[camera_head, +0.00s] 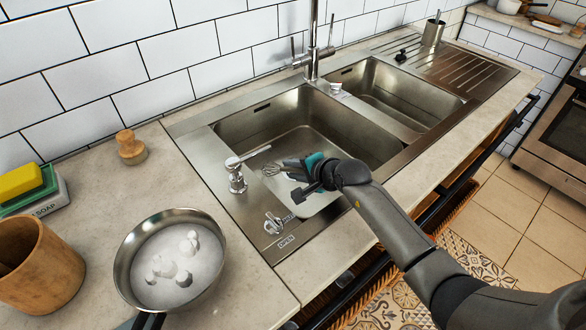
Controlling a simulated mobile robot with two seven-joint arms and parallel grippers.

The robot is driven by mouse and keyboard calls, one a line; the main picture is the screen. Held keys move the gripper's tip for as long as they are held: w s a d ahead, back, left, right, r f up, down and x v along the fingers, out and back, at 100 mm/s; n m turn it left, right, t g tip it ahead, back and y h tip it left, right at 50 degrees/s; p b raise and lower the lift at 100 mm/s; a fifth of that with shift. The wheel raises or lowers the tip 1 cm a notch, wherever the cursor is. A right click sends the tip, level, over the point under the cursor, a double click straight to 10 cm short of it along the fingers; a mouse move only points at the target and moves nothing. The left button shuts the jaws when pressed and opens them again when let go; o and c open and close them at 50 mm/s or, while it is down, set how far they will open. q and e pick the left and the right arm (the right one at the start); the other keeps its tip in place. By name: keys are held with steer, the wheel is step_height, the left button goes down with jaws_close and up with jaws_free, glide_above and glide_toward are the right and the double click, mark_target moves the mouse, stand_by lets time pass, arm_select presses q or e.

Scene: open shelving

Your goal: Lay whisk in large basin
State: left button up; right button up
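The whisk (271,169) shows its wire loops at the front left of the large basin (255,130), in the camera_head view. My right gripper (298,176) reaches in from the right over the basin's front part and appears shut on the whisk. A teal part beside the fingers looks like the whisk's handle, though the gripper partly hides it. I cannot tell whether the whisk touches the basin floor. The large basin is the left one of the steel sink and looks otherwise empty. My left gripper is not in view.
A small dispenser tap (237,176) stands on the rim just left of the whisk. The main faucet (313,50) rises behind the basins. The smaller basin (395,92) is at right. A pan (135,245) with white pieces sits on the front-left counter.

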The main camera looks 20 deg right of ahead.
steer(key=o, duration=0.4)
steer(key=shift+s+d+r, duration=0.2)
steer(key=shift+s+r, duration=0.1)
steer(key=shift+s, duration=0.15)
steer(key=p+v, duration=0.3)
steer(key=v, duration=1.1)
steer(key=shift+p, duration=0.4)
steer(key=shift+s, duration=0.1)
